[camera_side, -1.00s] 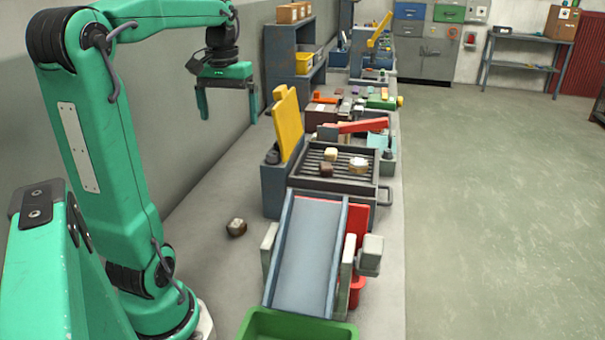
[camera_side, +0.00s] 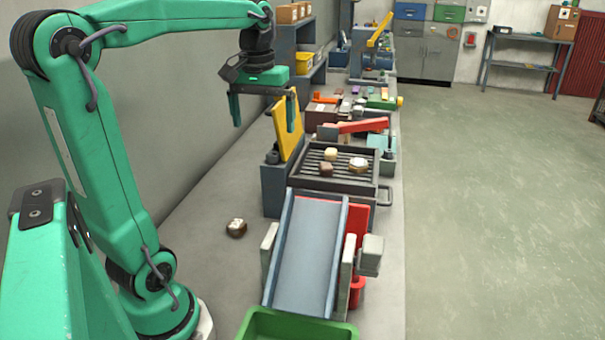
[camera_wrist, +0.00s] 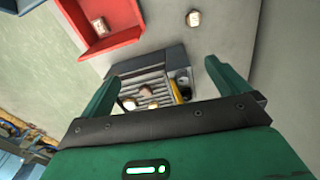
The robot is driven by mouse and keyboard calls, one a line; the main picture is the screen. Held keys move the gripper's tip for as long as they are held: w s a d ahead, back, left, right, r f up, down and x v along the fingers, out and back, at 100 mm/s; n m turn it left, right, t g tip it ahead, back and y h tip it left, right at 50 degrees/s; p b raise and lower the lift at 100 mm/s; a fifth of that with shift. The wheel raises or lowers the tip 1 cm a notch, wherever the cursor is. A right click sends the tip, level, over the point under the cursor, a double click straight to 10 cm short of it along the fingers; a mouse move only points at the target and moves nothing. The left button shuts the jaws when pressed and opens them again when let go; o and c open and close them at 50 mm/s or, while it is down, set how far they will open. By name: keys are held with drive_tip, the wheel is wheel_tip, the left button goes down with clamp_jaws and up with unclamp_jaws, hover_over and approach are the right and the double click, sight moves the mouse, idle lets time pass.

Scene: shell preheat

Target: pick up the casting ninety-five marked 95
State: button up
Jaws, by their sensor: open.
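Three castings lie on the dark slatted grate (camera_side: 345,182): a cream one (camera_side: 330,154), a brown one (camera_side: 326,169) and a pale-topped brown one (camera_side: 358,164). Another pale-topped casting (camera_side: 236,227) lies alone on the bench, left of the chute; the wrist view shows a lone casting on the bench (camera_wrist: 193,18). One more casting (camera_wrist: 100,27) sits in a red tray (camera_wrist: 125,25). I cannot read a 95 on any casting. My gripper (camera_side: 264,122) is open and empty, above and left of the grate. The grate shows between its fingers in the wrist view (camera_wrist: 162,76).
A yellow upright plate (camera_side: 288,130) stands at the grate's left, close to my right finger in the picture. A sloped grey chute (camera_side: 307,255) leads down to a green bin (camera_side: 270,322). The bench left of the chute is mostly clear.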

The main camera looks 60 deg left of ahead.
drive_tip(key=shift+c, duration=0.2)
drive_tip(key=c, duration=0.6)
drive_tip(key=shift+c, duration=0.2)
drive_tip(key=s+a+f+n, duration=0.2)
drive_tip(key=a+f+n, duration=0.1)
drive_tip(key=f+n, duration=0.5)
drive_tip(key=s+a+f+n, duration=0.2)
drive_tip(key=a+f+n, duration=0.1)
drive_tip(key=f+n, duration=0.4)
drive_tip(key=s+a+f+n, duration=0.2)
drive_tip(key=a+f+n, duration=0.2)
drive_tip(key=f+n, duration=0.4)
drive_tip(key=shift+s+f+n+g, duration=0.15)
drive_tip(key=shift+f+n+g, duration=0.2)
drive_tip(key=shift+n, duration=0.25)
